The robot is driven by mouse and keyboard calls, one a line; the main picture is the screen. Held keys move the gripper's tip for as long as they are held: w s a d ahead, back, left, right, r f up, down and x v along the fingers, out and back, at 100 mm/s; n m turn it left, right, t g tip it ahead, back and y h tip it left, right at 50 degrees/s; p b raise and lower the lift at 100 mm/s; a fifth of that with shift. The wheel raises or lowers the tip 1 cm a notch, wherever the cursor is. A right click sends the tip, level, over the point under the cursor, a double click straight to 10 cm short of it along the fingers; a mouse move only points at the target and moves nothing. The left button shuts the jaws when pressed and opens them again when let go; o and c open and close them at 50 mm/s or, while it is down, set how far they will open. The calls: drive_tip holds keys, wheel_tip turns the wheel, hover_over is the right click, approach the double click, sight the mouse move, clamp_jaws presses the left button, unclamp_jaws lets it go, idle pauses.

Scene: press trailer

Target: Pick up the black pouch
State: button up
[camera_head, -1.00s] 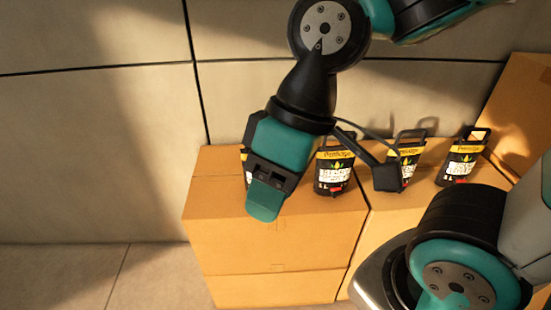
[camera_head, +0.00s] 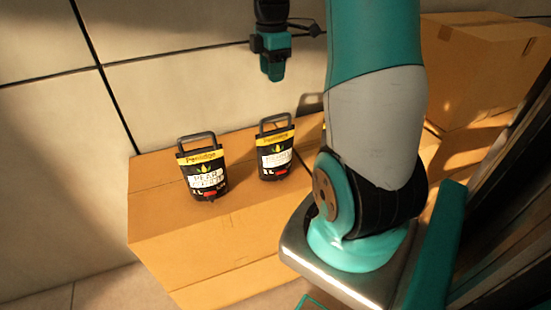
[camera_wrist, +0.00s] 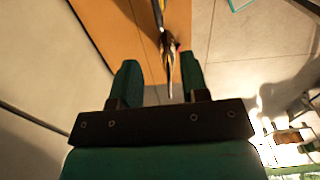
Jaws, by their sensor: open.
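One is at the left (camera_head: 203,174) and one at the right (camera_head: 277,155) in the head view. My gripper (camera_head: 273,70) hangs above and behind the right pouch, apart from both. In the wrist view my gripper (camera_wrist: 160,76) is open, with green fingers and nothing held. A dark, narrow pouch (camera_wrist: 167,45), seen nearly edge-on, shows beyond and between the fingers. I cannot tell which pouch it is.
The cardboard box (camera_head: 165,222) stands against a tiled wall (camera_head: 165,80). Another cardboard box (camera_head: 475,62) is at the back right. My own arm covers the right part of the box top. Floor shows at the lower left.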

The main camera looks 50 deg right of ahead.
sight(272, 119)
wheel_tip(272, 119, down, 11)
drive_tip(key=shift+f+p, duration=0.15)
drive_tip(key=shift+p, duration=0.25)
drive_tip(key=shift+w+d+f+p, duration=0.1)
drive_tip(key=shift+f+p, duration=0.2)
drive_tip(key=shift+f, duration=1.15)
drive_tip(key=shift+w+f+p, duration=0.1)
drive_tip(key=shift+f+p, duration=0.15)
drive_tip(key=shift+f, duration=1.15)
clamp_jaws()
drive_tip(key=shift+r, duration=0.1)
